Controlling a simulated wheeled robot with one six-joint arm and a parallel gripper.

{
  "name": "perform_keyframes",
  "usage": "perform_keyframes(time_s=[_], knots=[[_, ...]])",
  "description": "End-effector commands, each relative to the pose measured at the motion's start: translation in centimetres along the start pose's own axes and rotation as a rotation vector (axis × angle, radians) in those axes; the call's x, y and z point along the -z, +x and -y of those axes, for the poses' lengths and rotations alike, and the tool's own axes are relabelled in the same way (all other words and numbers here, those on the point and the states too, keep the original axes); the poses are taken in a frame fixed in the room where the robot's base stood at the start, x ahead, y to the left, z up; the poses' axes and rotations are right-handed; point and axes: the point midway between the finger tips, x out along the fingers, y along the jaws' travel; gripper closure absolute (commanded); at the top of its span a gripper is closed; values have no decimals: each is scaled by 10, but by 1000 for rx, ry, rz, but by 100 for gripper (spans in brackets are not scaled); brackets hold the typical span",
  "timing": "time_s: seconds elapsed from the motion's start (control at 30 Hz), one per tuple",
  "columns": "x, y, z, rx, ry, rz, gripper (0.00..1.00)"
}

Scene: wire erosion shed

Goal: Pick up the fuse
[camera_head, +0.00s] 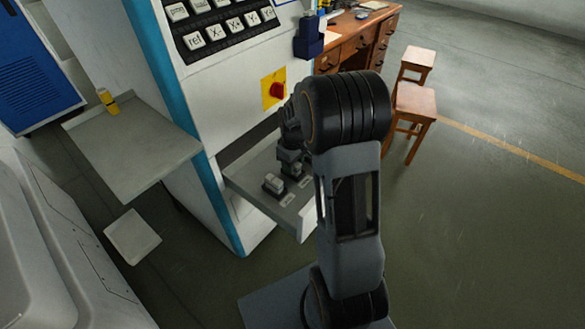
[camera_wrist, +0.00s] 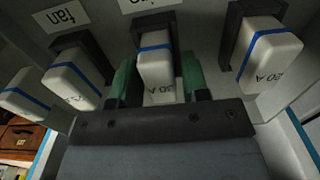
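In the wrist view, several white fuses with blue stripes sit in black holders. The middle fuse (camera_wrist: 155,62) is in its holder (camera_wrist: 150,22), with "30 A" lettering on its lower part. My gripper (camera_wrist: 158,82) has its two green fingers on either side of this fuse, close to it; contact is not clear, and the fingers look open. In the head view, my gripper (camera_head: 291,157) is low over the grey shelf (camera_head: 253,190), its fingertips hard to make out. One white fuse (camera_head: 274,183) shows in its holder beside it.
A left fuse (camera_wrist: 72,80) and a right fuse (camera_wrist: 268,55) flank the middle one closely. In the head view, the machine cabinet with a red switch (camera_head: 277,90) stands behind my arm. A wooden desk (camera_head: 357,40) and stools (camera_head: 413,100) are to the right.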

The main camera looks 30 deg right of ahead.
Motion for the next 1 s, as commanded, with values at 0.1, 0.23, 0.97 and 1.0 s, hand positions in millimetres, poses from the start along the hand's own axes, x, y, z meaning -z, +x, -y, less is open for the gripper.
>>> perform_keyframes(time_s=[0.1, 0.23, 0.97, 1.0], knots=[[0, 0, 0, 0, 0, 0, 69], [0, 0, 0, 0, 0, 0, 82], [1, -31, -1, -3, 0, -4, 98], [-1, -38, 1, -3, 0, -4, 98]])
